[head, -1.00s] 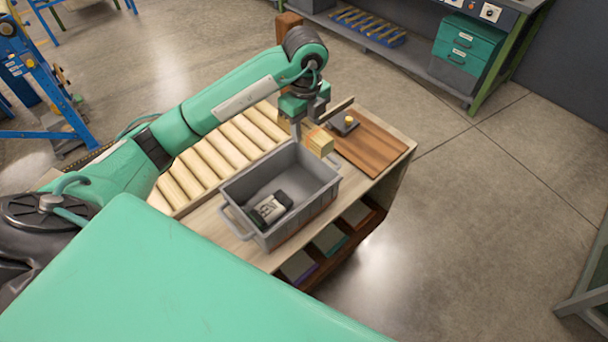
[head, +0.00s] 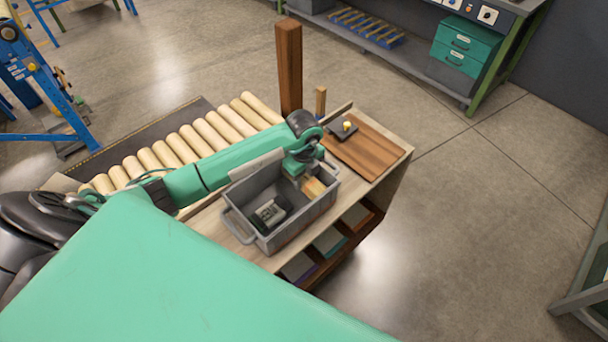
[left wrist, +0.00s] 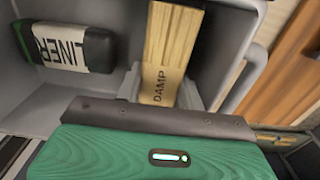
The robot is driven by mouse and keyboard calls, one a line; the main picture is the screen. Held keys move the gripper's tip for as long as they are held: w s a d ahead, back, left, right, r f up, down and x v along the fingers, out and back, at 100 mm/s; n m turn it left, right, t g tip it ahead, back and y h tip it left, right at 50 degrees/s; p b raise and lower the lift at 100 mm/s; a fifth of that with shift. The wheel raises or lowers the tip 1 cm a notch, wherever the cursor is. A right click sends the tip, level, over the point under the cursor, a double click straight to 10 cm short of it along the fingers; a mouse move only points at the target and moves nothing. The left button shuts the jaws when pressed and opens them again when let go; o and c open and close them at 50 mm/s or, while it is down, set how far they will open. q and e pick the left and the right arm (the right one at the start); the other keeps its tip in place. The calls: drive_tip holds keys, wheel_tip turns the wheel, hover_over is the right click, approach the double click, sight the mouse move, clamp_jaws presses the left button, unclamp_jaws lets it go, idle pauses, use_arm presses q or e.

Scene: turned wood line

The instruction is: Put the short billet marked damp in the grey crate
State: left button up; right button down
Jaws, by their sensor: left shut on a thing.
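The short billet is a pale wooden block in the head view (head: 314,187), and it also shows in the left wrist view (left wrist: 172,42) with DAMP printed on its near end. My left gripper (head: 305,179) is shut on the billet, and its fingers stand on either side of it in the left wrist view (left wrist: 160,88). Gripper and billet are at the right end of the grey crate (head: 305,222), inside its rim in the head view. I cannot tell whether the billet touches the crate floor. My right gripper is not in view.
A dark packet marked LINER (left wrist: 75,48) lies in the crate's left part, also visible in the head view (head: 269,214). Pale rollers (head: 205,135) and a tall brown post (head: 289,65) are behind.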

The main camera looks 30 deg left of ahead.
use_arm(q)
drive_tip(key=shift+f, duration=0.1)
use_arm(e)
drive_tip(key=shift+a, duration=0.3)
use_arm(q)
drive_tip(key=shift+f, duration=0.1)
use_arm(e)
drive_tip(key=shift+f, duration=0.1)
use_arm(q)
drive_tip(key=shift+f+b, duration=0.5)
drive_tip(key=shift+f, duration=0.05)
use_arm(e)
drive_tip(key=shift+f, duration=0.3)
use_arm(q)
drive_tip(key=o, duration=0.8)
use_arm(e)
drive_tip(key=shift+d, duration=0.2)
use_arm(q)
drive_tip(key=shift+r, duration=0.2)
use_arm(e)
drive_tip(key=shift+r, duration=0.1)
